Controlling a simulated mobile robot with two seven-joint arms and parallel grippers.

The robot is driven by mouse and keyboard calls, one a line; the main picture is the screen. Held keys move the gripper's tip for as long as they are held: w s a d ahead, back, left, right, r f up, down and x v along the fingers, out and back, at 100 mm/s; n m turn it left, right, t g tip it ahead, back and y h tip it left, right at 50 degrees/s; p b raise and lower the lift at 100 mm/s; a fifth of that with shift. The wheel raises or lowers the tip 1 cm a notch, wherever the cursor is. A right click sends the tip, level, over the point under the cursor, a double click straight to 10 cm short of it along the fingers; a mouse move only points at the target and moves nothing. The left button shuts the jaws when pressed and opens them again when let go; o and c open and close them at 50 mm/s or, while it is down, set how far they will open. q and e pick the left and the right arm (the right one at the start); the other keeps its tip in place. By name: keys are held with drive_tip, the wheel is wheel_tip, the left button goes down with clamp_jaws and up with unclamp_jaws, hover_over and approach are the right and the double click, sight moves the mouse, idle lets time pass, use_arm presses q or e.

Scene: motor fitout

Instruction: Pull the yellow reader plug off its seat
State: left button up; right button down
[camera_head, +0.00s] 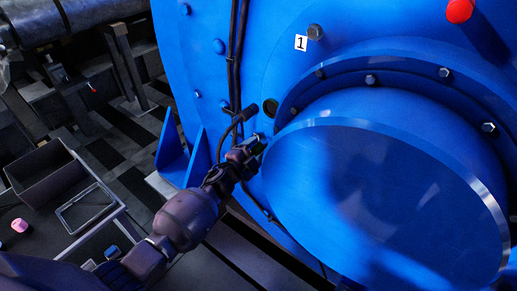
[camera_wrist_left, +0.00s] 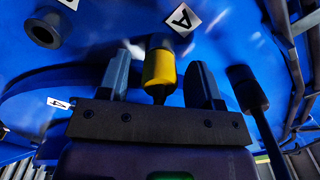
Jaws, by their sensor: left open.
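The yellow reader plug (camera_wrist_left: 158,70) shows in the left wrist view, up against the blue motor face beside a white label marked A (camera_wrist_left: 182,19). A dark cable hangs from its near end. My left gripper (camera_wrist_left: 161,62) is open, with one finger on each side of the plug and a visible gap to each. In the head view my left gripper (camera_head: 256,147) is at the blue face, left of the big round cover. The yellow plug cannot be made out there. My right gripper is not in view.
A black plug on a cable (camera_head: 250,112) sticks out just above my left gripper; it also shows in the wrist view (camera_wrist_left: 248,92). The large blue round cover (camera_head: 380,190) stands close on the right. A bin (camera_head: 43,172) and frame (camera_head: 88,208) lie at the lower left.

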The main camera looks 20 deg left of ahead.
sight(253, 152)
use_arm(q)
clamp_jaws()
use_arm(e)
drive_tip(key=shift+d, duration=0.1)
use_arm(q)
drive_tip(key=shift+s, duration=0.15)
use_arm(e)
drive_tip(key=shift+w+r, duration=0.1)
